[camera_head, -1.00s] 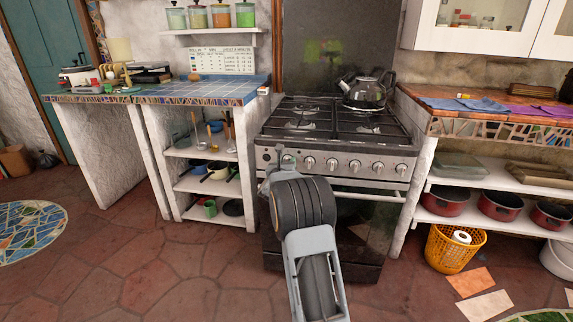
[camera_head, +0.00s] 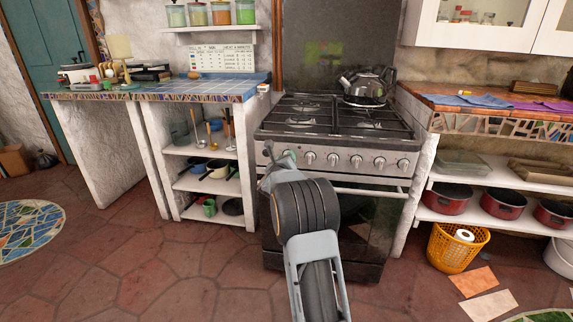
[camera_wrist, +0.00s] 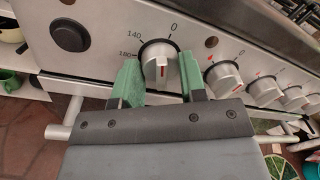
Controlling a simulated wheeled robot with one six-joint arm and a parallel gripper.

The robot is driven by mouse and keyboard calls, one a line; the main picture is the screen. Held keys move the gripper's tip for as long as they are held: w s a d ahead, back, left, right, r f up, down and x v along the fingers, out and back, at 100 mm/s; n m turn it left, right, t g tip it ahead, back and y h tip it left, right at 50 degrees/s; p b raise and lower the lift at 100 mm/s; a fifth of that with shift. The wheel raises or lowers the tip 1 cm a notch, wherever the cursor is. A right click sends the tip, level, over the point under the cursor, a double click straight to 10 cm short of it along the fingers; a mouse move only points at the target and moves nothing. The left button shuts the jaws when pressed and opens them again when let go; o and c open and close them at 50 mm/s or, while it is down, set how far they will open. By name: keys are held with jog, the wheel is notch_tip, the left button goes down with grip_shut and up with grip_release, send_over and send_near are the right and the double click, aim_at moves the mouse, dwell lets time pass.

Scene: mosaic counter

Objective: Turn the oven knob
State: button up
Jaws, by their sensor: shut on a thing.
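The oven knob (camera_wrist: 159,66) is a round, pale metal knob with a raised grip bar, at the left of the knob row. The numbers 0, 140 and 180 are printed around it. A red mark shows on its grip bar. In the wrist view my gripper (camera_wrist: 158,83) has one green finger on each side of this knob and is shut on it. In the head view my gripper (camera_head: 279,158) is at the left end of the stove's front panel, and its wrist hides part of the oven door. The stove (camera_head: 340,143) stands against the wall.
Several more knobs (camera_wrist: 223,78) run to the right along the panel. A black round button (camera_wrist: 70,35) is to the left. The oven door handle (camera_head: 370,192) runs just below. A kettle (camera_head: 365,88) stands on the hob. Shelves flank the stove; the tiled floor in front is open.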

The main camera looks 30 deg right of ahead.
jog(key=shift+s+d+n+t+y+p, duration=0.15)
jog(key=shift+n+t+y, duration=0.25)
jog(key=shift+n, duration=5.85)
jog(key=shift+w+n+t+y+p, duration=0.1)
jog(key=shift+n+t+y+p, duration=0.3)
jog(key=shift+n, duration=6.15)
jog(key=o, duration=0.9)
jog(key=shift+f, duration=0.1)
jog(key=shift+s, duration=0.1)
jog(key=p+v, duration=0.2)
jog(key=v, duration=1.1)
jog(key=shift+s+a+f, duration=0.15)
jog(key=shift+s+a, duration=0.15)
